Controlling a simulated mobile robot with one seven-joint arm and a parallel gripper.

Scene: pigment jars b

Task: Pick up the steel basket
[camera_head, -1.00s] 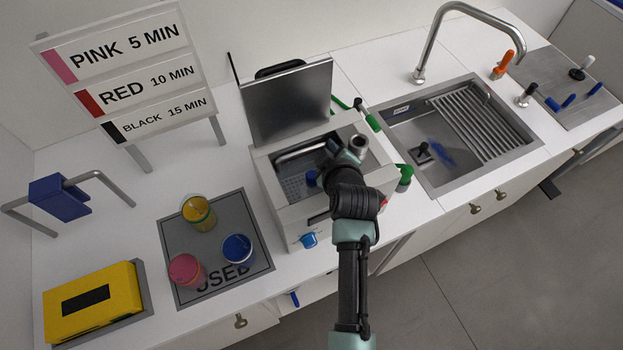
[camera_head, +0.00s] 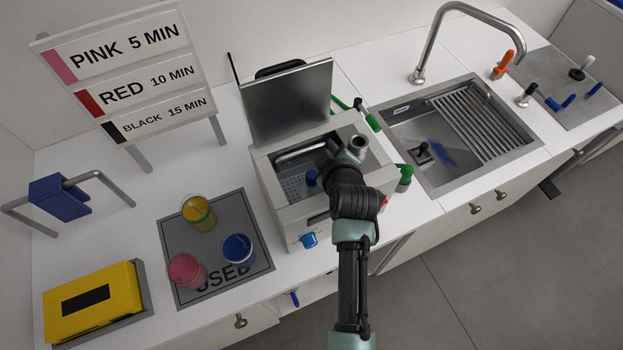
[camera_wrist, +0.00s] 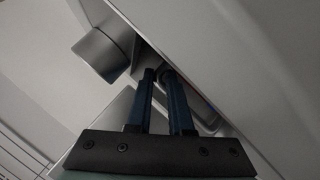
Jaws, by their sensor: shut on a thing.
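The steel basket (camera_head: 293,188) shows as perforated grey metal inside the open tank of the white bath unit (camera_head: 292,222). My arm covers the right part of the tank, so much of the basket is hidden. My gripper (camera_wrist: 164,76) is at the tank, its tips hidden by my wrist in the head view. In the wrist view its two dark blue fingers are close together, shut on a small grey part between the tips, taken as part of the basket. A small blue thing (camera_head: 311,178) shows in the tank beside my wrist; I cannot tell what it is.
The raised steel lid (camera_head: 290,103) stands behind the tank. Yellow (camera_head: 198,212), pink (camera_head: 186,270) and blue (camera_head: 238,249) jars stand on the grey mat (camera_head: 217,205) to the left. A sink (camera_head: 405,130) lies to the right. A yellow box (camera_head: 110,285) is at front left.

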